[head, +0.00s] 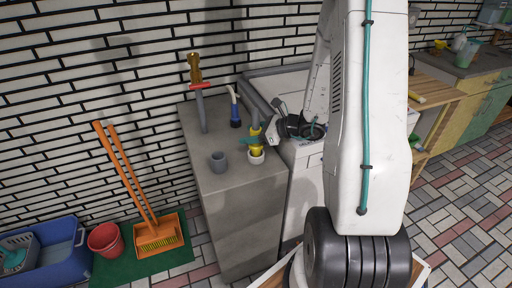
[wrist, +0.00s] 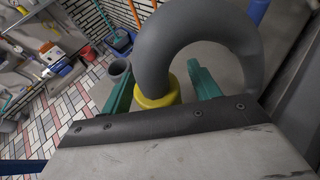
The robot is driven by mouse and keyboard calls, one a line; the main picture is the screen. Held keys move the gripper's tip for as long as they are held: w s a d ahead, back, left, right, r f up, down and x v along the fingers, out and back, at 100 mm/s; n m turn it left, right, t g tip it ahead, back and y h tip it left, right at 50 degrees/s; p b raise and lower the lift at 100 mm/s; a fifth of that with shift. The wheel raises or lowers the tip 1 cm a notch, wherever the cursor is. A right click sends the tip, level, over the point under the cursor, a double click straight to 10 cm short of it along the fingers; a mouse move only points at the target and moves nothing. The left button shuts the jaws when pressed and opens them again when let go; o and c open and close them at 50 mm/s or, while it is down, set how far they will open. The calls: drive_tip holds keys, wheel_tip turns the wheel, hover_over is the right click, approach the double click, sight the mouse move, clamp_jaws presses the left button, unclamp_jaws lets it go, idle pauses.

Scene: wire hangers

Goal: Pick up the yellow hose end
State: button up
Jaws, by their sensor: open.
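The yellow hose end (head: 257,142) stands over a pale round cup (head: 257,158) near the front right of the grey block (head: 240,218). In the wrist view the yellow collar (wrist: 157,95) sits at the end of a thick grey hose (wrist: 180,38) that arches over to the right. My gripper (head: 254,141) is at the hose end, with its teal fingers apart. In the wrist view one finger of my gripper (wrist: 160,74) is on each side of the yellow collar. Contact cannot be told. The collar's lower part is hidden by the gripper body.
On the block are a grey cup (head: 218,162), a blue hose end (head: 235,118) and a pipe with a red-handled tap (head: 201,86). An orange broom and dustpan (head: 158,237), a red bucket (head: 106,240) and a blue bin (head: 58,256) stand on the floor at left.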

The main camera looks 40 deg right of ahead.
clamp_jaws()
drive_tip(key=shift+r, duration=0.15)
